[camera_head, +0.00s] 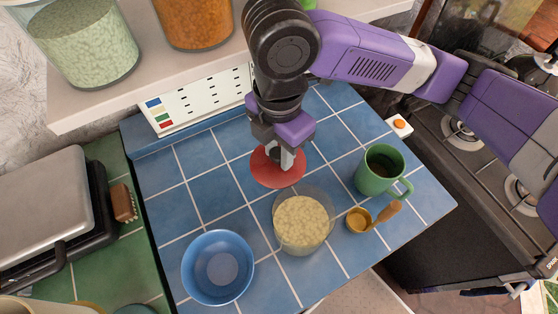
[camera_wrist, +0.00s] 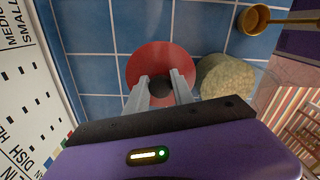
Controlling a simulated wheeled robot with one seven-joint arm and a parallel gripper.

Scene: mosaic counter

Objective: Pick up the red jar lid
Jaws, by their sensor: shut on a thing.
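The red jar lid (camera_head: 266,171) is a flat red disc with a dark knob at its centre. My gripper (camera_head: 287,162) is above it with its fingers shut on the knob. In the wrist view the red jar lid (camera_wrist: 150,62) shows beyond my gripper (camera_wrist: 162,86), whose fingertips meet the dark knob. In the head view the lid is behind the open glass jar (camera_head: 303,222) of pale contents and seems to overlap its back rim. I cannot tell how high the lid is above the tiles. The jar (camera_wrist: 225,78) is right of the lid in the wrist view.
A blue bowl (camera_head: 218,267) is at the front left. A green mug (camera_head: 379,172) and a brass scoop (camera_head: 360,220) with a wooden handle are to the right. A white labelled panel (camera_head: 200,101) stands at the back. The left blue tiles are clear.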

